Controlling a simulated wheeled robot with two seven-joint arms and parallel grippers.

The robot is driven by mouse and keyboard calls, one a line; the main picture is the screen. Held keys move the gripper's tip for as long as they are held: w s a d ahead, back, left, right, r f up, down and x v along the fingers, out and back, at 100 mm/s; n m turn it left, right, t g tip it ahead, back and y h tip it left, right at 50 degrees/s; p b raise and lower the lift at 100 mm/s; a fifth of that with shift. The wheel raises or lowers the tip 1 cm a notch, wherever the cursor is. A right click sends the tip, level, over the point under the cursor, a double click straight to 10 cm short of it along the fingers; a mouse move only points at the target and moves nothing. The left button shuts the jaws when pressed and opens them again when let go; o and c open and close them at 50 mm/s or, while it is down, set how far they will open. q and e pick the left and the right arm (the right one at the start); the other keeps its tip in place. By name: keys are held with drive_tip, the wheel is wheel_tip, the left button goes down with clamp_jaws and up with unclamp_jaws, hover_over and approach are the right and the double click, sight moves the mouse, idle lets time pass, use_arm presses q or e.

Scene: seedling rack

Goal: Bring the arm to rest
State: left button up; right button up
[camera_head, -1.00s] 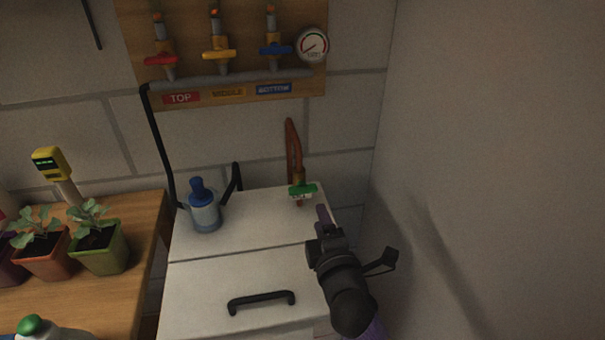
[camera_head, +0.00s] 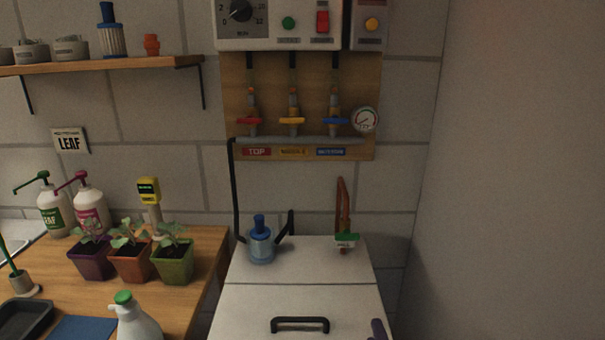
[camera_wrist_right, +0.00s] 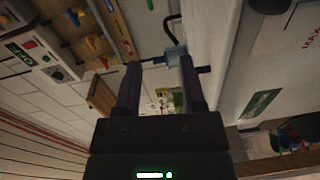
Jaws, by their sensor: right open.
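My right gripper (camera_wrist_right: 160,80) shows in the right wrist view with its two dark purple fingers apart and nothing between them. In the head view only a purple tip of this gripper (camera_head: 378,329) shows at the bottom edge, in front of the white cabinet (camera_head: 350,297) and right of its black handle (camera_head: 300,324). The rest of my right arm is out of the head view. My left gripper is in neither view.
Potted seedlings (camera_head: 131,262) and a spray bottle (camera_head: 135,322) are on the wooden bench at left. A bare wall (camera_head: 510,180) is at right.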

drive_tip(key=s+d+f+m+g, duration=0.1)
drive_tip(key=s+f+m+g, duration=0.3)
drive_tip(key=f, duration=0.8)
drive_tip(key=s+f+m+g, duration=0.2)
drive_tip(key=s+f+g, duration=0.2)
drive_tip(key=s+f, duration=0.55)
drive_tip(key=s+d+f+m+g, duration=0.2)
drive_tip(key=s+f, duration=0.3)
drive_tip(key=s, duration=0.4)
drive_tip(key=s+d+f+m+g, duration=0.2)
drive_tip(key=s+f+m+g, duration=0.2)
drive_tip(key=s, duration=0.5)
drive_tip(key=s+d+f+m+g, duration=0.2)
drive_tip(key=s+f, duration=0.4)
drive_tip(key=s, duration=0.3)
drive_tip(key=shift+s+f+m+g+h, duration=0.15)
drive_tip(key=shift+f+m+g+h, duration=0.1)
drive_tip(key=shift+m+g+h, duration=0.25)
